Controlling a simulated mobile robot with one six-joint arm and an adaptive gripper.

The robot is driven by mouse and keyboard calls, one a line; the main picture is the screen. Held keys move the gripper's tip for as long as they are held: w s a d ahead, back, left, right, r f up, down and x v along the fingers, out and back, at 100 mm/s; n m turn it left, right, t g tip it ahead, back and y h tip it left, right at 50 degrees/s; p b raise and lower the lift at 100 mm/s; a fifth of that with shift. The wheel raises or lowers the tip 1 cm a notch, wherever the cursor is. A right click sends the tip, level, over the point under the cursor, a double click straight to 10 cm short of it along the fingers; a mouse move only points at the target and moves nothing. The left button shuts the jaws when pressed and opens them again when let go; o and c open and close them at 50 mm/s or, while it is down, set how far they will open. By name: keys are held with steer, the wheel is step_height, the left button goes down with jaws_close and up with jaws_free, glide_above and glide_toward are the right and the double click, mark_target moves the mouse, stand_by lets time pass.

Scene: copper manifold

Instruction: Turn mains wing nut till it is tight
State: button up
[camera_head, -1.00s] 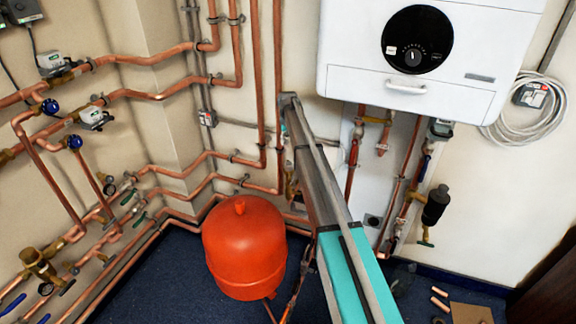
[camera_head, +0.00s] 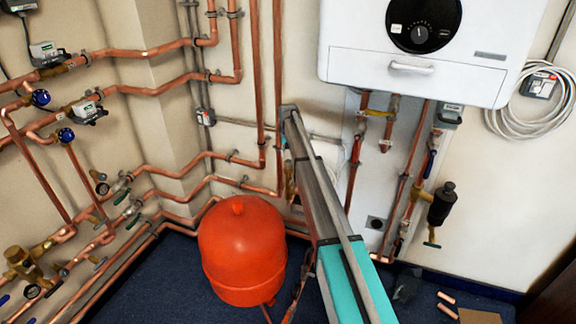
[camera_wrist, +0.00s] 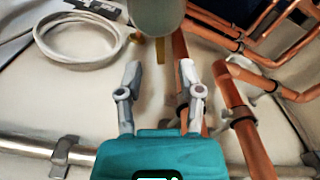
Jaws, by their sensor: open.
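I cannot make out the mains wing nut in either view. My gripper (camera_wrist: 158,82) is open in the wrist view, its two pale fingers apart with nothing held between them. Bare pale wall shows between the fingers. A rounded grey part (camera_wrist: 157,14) with a small brass piece (camera_wrist: 161,48) sits at the top, just beyond the fingertips. A copper pipe (camera_wrist: 180,60) runs behind the right finger. In the head view my arm hides my gripper.
A red tank (camera_head: 242,245) stands left of my arm. A white boiler (camera_head: 410,75) hangs at upper right, with pipes below it. Copper pipes and valves cover the left wall. The wrist view shows a coiled grey hose (camera_wrist: 85,50) and a horizontal metal pipe (camera_wrist: 30,147).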

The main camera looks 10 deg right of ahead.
steer(key=shift+f+b, duration=1.7)
steer(key=shift+f, duration=0.25)
jaws_close()
